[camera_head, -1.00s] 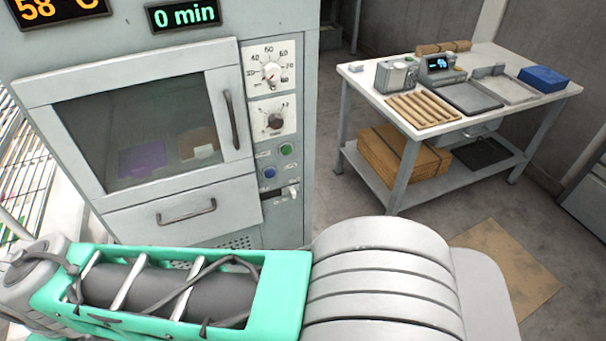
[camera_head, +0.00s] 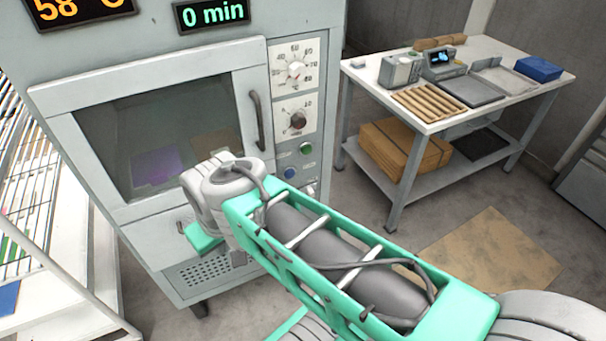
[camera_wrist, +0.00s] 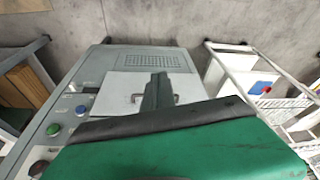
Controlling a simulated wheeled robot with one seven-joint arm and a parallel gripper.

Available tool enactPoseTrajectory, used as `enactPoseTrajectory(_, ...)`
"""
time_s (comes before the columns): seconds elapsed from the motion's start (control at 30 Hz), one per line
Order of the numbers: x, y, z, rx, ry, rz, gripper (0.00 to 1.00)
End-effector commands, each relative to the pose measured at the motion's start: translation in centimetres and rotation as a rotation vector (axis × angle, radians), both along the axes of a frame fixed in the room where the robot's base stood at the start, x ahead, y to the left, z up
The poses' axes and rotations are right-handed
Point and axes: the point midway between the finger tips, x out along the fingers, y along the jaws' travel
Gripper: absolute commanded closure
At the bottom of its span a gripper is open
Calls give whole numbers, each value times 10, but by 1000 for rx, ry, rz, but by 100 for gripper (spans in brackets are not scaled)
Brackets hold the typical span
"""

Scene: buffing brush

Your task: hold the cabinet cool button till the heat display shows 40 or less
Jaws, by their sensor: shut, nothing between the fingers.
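The grey cabinet (camera_head: 150,65) fills the left of the head view. Its orange heat display (camera_head: 72,10) reads 58 °C and is cut off at the top. A blue button (camera_head: 290,173) and a green button (camera_head: 306,148) sit on its right panel. In the wrist view the blue button (camera_wrist: 81,110) and green button (camera_wrist: 53,129) are at left. I cannot read which is the cool button. My gripper (camera_wrist: 160,80) is shut and empty, over the drawer front in the picture, apart from both buttons.
Two dials (camera_head: 295,73) are above the buttons, and a switch is below, partly behind my arm. The drawer handle (camera_wrist: 150,98) shows beside my fingers. A workbench (camera_head: 470,90) stands at right, a white rack (camera_head: 50,270) at left. Floor between cabinet and bench is open.

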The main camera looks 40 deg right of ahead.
Motion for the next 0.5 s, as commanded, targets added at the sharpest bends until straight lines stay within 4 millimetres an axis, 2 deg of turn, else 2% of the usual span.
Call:
enactPoseTrajectory(0.17,1,-1,-1,5,0,-15,100)
enactPoseTrajectory(0.27,13,-14,-10,51,0,-147,100)
enactPoseTrajectory(0.37,37,-46,-32,174,-8,-460,100)
enactPoseTrajectory(0.47,62,-98,-64,386,-27,-913,100)
enactPoseTrajectory(0.5,70,-122,-77,490,-38,-1109,100)
